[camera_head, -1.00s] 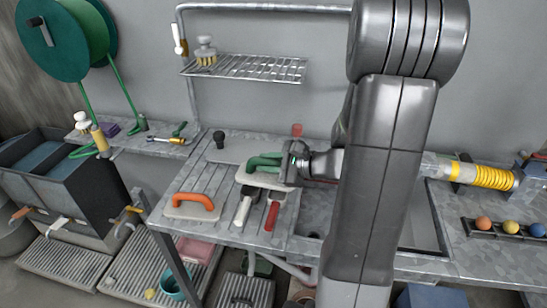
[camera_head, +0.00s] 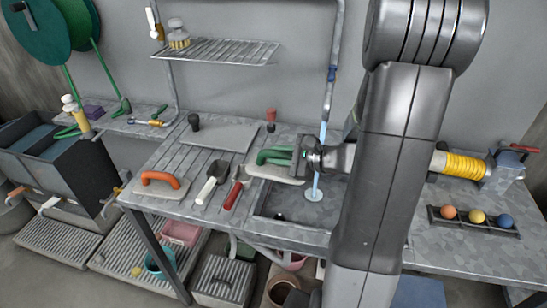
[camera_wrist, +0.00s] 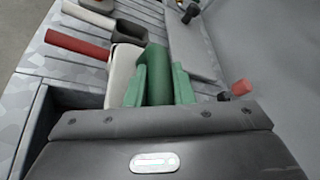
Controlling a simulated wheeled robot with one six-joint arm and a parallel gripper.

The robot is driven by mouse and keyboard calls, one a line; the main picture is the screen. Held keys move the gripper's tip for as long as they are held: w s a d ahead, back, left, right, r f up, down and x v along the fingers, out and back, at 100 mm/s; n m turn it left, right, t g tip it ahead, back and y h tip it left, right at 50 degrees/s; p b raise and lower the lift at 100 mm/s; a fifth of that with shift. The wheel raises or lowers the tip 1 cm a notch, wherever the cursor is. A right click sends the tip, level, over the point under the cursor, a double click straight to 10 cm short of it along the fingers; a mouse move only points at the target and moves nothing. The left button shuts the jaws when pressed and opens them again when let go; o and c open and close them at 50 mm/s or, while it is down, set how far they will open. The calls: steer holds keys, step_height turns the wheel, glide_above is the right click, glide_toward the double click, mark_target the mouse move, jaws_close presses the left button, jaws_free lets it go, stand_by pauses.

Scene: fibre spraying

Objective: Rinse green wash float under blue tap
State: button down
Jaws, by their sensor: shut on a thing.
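The green wash float has a green handle (camera_head: 276,156) and a pale board (camera_head: 270,173). My gripper (camera_head: 298,158) is shut on its handle. The float is level, just above the left edge of the sink. In the wrist view the green handle (camera_wrist: 157,75) and part of the pale board (camera_wrist: 122,66) show in front of my gripper. The blue tap (camera_head: 331,74) is on a pipe above the sink. A pale blue water stream (camera_head: 322,132) falls from it into the sink (camera_head: 280,204), passing close by my gripper, to the right of the float.
An orange-handled float (camera_head: 160,182), a pale-handled scoop (camera_head: 211,181) and a red-handled tool (camera_head: 237,187) lie on the ribbed drainer at left. A wire rack (camera_head: 220,51) hangs above. Coloured balls in a rack (camera_head: 476,217) stand at right. My arm hides the right of the sink.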

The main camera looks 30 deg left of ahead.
steer(key=w+d+f, duration=0.2)
steer(key=w, duration=0.8)
steer(key=shift+w, duration=0.35)
steer(key=shift+f, duration=0.1)
steer(key=shift+d, duration=0.1)
stand_by(0.4)
steer(key=shift+s+d, duration=0.15)
steer(key=shift+d, duration=0.35)
steer(key=shift+a, duration=0.15)
steer(key=shift+a, duration=0.45)
steer(key=shift+d, duration=0.1)
steer(key=shift+d+b, duration=0.35)
steer(key=shift+d, duration=0.15)
steer(key=shift+a, duration=0.15)
